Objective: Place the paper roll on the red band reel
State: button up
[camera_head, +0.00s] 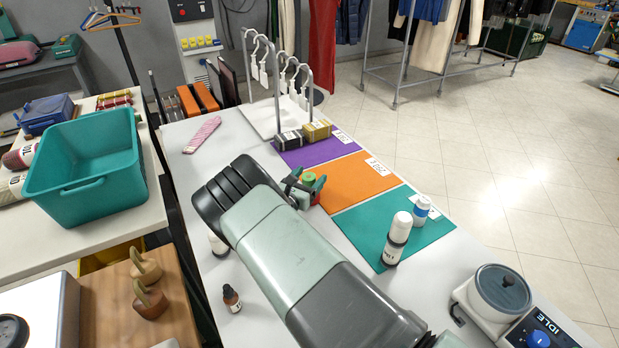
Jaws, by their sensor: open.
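My gripper (306,186) is at the far end of my arm, low over the left edge of the orange mat (355,180). It is open. A small round green piece (308,178) shows at the jaws, with a red piece (319,186) close against its right side. The red piece may be the red band reel, but my gripper and arm cover much of this spot. I cannot tell whether the green piece touches the jaws. I cannot pick out the paper roll for sure.
A purple mat (318,152) with two small boxes lies beyond, and a teal mat (385,238) nearer. A white rack (273,115) stands behind. A dropper bottle (231,298) stands left of my arm.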

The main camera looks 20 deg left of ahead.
jog(key=v, duration=1.1)
jog(key=shift+s+f, duration=0.1)
jog(key=shift+s, duration=0.1)
jog(key=w+d+r+m+g+h, duration=0.2)
jog(key=d+r+m+g+h, duration=0.55)
jog(key=d+r+m, duration=0.75)
jog(key=s+d+r+m+g+y, duration=0.4)
jog(key=s+d+r+m+g, duration=0.35)
jog(key=d+r, duration=0.6)
jog(key=s+d+r+m+t+y, duration=0.1)
jog(key=s+r+m+y, duration=0.3)
jog(key=s, duration=0.7)
jog(key=s+d+r+m+t+y, duration=0.2)
jog(key=s+d+r+m+y, duration=0.1)
jog(key=s, duration=0.8)
notch_tip(320, 180, up, 2)
jog(key=m+y, duration=0.1)
jog(key=m, duration=0.2)
jog(key=shift+s+d+r, duration=0.2)
jog(key=shift+s+d, duration=0.05)
jog(key=shift+s, duration=0.05)
